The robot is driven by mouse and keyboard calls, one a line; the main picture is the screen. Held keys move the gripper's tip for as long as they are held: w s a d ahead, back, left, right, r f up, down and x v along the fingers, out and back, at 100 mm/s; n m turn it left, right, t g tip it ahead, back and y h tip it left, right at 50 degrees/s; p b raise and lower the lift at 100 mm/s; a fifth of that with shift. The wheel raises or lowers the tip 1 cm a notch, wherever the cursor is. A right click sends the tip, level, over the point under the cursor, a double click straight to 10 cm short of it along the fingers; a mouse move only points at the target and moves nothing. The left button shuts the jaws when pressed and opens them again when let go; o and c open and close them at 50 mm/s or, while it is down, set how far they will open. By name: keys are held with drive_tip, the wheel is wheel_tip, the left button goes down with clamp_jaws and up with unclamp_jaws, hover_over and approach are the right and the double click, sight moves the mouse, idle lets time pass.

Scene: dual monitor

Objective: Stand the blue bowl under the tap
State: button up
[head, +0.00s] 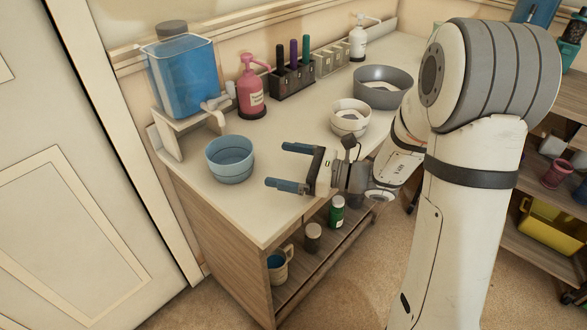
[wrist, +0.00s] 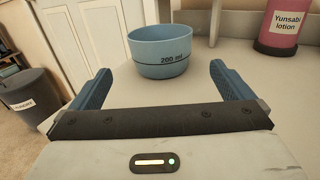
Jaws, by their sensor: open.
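The blue bowl (head: 230,160) stands upright on the white counter near its left end. It also shows in the wrist view (wrist: 160,52), with a dark line and "200 ml" on its side. The tap (head: 216,108) is on the blue water tank (head: 182,72), which sits on a raised white stand at the back left. The bowl stands in front of the tap, and I cannot tell whether any of it lies below the spout. My gripper (head: 280,166) is open and empty, to the right of the bowl and apart from it. In the wrist view the bowl lies ahead, between the blue fingers.
A pink lotion bottle (head: 251,88) stands right of the tap, beside a dark pen holder (head: 292,80). A white bowl (head: 350,117) and a grey basin (head: 382,88) stand farther right. The counter (head: 262,215) is bare around the blue bowl. A bin (wrist: 32,97) is at left.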

drive_tip(key=s+n+g+h, duration=0.1)
drive_tip(key=s+n+g, duration=0.1)
drive_tip(key=s, duration=0.1)
drive_tip(key=s+n+g+h, duration=0.1)
drive_tip(key=s+n+g, duration=0.1)
drive_tip(key=s+n, duration=0.1)
drive_tip(key=s+n+g+h, duration=0.1)
drive_tip(key=s+n+h, duration=0.1)
drive_tip(key=s, duration=0.1)
drive_tip(key=shift+s+d+f+n+g, duration=0.15)
drive_tip(key=shift+s+f+n+g, duration=0.15)
drive_tip(key=shift+s+f+g, duration=0.1)
drive_tip(key=s+d+n+t+h, duration=0.1)
drive_tip(key=s+d+n+h, duration=0.2)
drive_tip(key=d+n+h, duration=0.3)
drive_tip(key=s+d+n+t+h, duration=0.1)
drive_tip(key=s+d+n+h, duration=0.3)
drive_tip(key=d+n+h, duration=0.3)
drive_tip(key=d, duration=0.4)
drive_tip(key=shift+d+f+t, duration=0.3)
drive_tip(key=shift+f, duration=0.05)
drive_tip(key=shift+s, duration=0.15)
wheel_tip(320, 180, up, 25)
drive_tip(key=t+p, duration=0.1)
drive_tip(key=p, duration=2.1)
drive_tip(key=shift+f, duration=0.2)
